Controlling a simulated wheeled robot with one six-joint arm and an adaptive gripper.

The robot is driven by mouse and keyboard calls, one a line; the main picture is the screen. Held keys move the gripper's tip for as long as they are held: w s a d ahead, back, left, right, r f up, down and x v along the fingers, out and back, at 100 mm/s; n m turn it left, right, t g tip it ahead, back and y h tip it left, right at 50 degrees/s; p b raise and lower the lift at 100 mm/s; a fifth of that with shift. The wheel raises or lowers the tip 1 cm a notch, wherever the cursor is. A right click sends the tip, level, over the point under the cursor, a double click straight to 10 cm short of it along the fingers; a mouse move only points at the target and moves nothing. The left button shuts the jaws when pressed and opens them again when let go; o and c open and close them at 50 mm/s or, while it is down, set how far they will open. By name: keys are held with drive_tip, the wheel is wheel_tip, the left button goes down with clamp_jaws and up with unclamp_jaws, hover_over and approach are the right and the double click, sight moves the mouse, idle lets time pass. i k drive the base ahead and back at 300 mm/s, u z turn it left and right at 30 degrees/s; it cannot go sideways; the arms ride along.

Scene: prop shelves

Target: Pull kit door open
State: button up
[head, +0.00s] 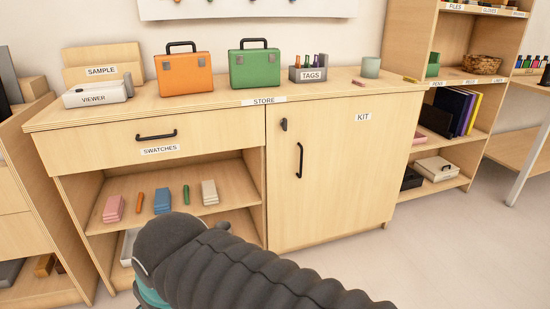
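The kit door (335,185) is a light wood panel on the right half of the cabinet, with a label reading KIT (362,117). It looks closed, flush with the cabinet front. A black vertical bar handle (299,160) is on its left side. A small black latch or knob (284,125) sits above the handle near the door's upper left corner. My dark ribbed arm crosses the bottom of the head view, in front of the cabinet. My gripper's fingers do not show.
The swatches drawer (90,150) is shut, above open shelves with small coloured blocks. Orange (184,75) and green (255,69) cases, a tags holder (308,73) and a cup (371,67) stand on the cabinet top. Clear floor (440,245) lies before and right of the door.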

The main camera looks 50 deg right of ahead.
sight(339, 167)
drive_tip(key=k, duration=0.55)
drive_tip(key=z, duration=0.7)
drive_tip(key=i, duration=0.5)
